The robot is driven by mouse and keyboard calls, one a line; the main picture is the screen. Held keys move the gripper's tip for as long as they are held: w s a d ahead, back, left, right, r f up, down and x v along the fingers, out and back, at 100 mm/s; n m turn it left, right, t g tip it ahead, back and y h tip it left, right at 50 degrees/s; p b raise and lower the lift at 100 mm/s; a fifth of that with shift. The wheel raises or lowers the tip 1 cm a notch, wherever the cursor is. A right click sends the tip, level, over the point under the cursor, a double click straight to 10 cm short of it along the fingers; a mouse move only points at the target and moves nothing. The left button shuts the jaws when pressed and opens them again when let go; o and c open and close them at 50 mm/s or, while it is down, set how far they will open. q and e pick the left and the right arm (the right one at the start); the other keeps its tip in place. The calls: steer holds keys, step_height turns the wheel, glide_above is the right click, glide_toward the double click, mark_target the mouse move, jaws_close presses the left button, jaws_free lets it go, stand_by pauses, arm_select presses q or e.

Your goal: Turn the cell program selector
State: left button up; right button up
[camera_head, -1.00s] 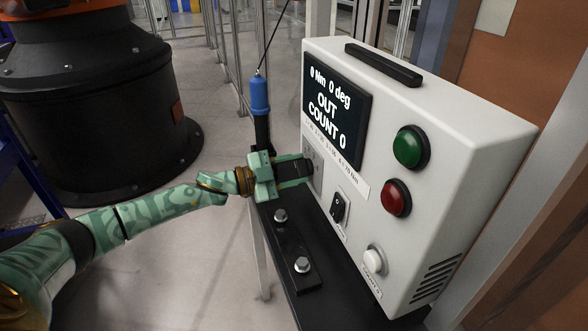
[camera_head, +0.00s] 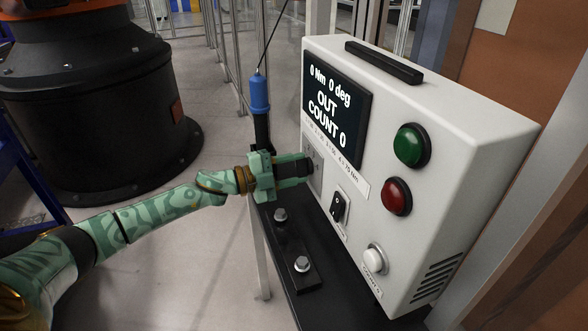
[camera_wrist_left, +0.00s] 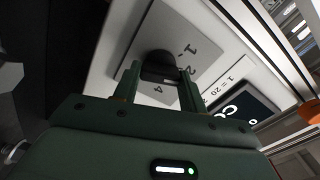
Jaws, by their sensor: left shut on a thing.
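The cell program selector (camera_wrist_left: 158,66) is a dark knob on a grey plate with numbers around it, on the front of a white control box (camera_head: 455,130). My left gripper (camera_head: 308,167) reaches in from the left at the box's front, and its fingers also show in the left wrist view (camera_wrist_left: 158,88). The fingers are shut on the selector knob, one on each side. The numbers 1, 2 and 4 can be read on the plate (camera_wrist_left: 192,47). My right gripper is not in view.
A blue-handled hanging tool (camera_head: 260,95) is close behind my left gripper. Bolts stand on the black plate below.

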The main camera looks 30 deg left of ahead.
arm_select(q)
steer(key=o, duration=1)
steer(key=p+v, duration=0.2)
steer(key=v, duration=1.4)
steer(key=shift+s, duration=0.2)
